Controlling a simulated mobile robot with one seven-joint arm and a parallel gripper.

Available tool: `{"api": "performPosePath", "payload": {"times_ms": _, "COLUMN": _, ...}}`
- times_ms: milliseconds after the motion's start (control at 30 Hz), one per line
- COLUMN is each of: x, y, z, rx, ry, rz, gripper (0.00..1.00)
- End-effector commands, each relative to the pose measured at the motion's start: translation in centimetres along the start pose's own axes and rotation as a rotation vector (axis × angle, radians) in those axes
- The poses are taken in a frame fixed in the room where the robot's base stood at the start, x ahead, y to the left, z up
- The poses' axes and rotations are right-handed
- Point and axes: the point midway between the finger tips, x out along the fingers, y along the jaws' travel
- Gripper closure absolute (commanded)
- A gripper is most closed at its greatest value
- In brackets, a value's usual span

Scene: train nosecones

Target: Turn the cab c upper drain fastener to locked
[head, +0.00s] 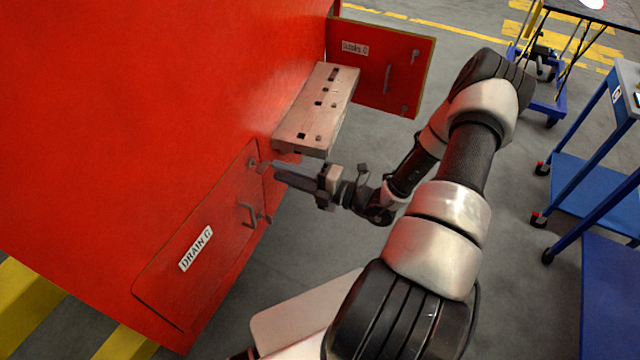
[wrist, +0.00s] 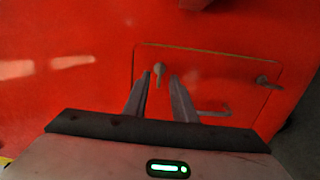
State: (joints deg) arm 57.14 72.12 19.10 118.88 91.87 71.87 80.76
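The red drain panel (head: 215,240) with the label DRAIN C is set in the red nosecone side and looks closed. The upper drain fastener (head: 253,162), a small grey lever, sits near its upper right corner. In the wrist view this fastener (wrist: 160,70) shows its lever pointing down the picture, between my fingertips. My gripper (head: 276,168) is open, its fingers on either side of the lever with gaps; contact cannot be made out. The other drain fastener (head: 265,217) is lower on the same edge and shows in the wrist view (wrist: 266,82) with its lever angled.
A grey handle (head: 248,214) sticks out of the panel between the fasteners. Just above my gripper, a pale perforated block (head: 318,110) juts from the nosecone. An open red door (head: 380,65) stands behind it. Blue carts (head: 590,180) are at the right.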

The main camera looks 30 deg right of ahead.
Motion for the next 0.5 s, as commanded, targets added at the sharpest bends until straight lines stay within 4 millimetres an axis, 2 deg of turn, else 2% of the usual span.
{"api": "performPosePath", "payload": {"times_ms": 100, "x": -3.2, "y": -0.1, "z": 0.1, "rx": 0.000, "ry": -0.005, "rz": -0.002, "gripper": 0.76}}
{"api": "performPosePath", "payload": {"times_ms": 300, "x": -7.8, "y": -0.1, "z": 0.1, "rx": -0.001, "ry": -0.004, "rz": -0.001, "gripper": 0.76}}
{"api": "performPosePath", "payload": {"times_ms": 500, "x": -10.6, "y": -0.1, "z": 0.1, "rx": -0.001, "ry": -0.001, "rz": 0.000, "gripper": 0.76}}
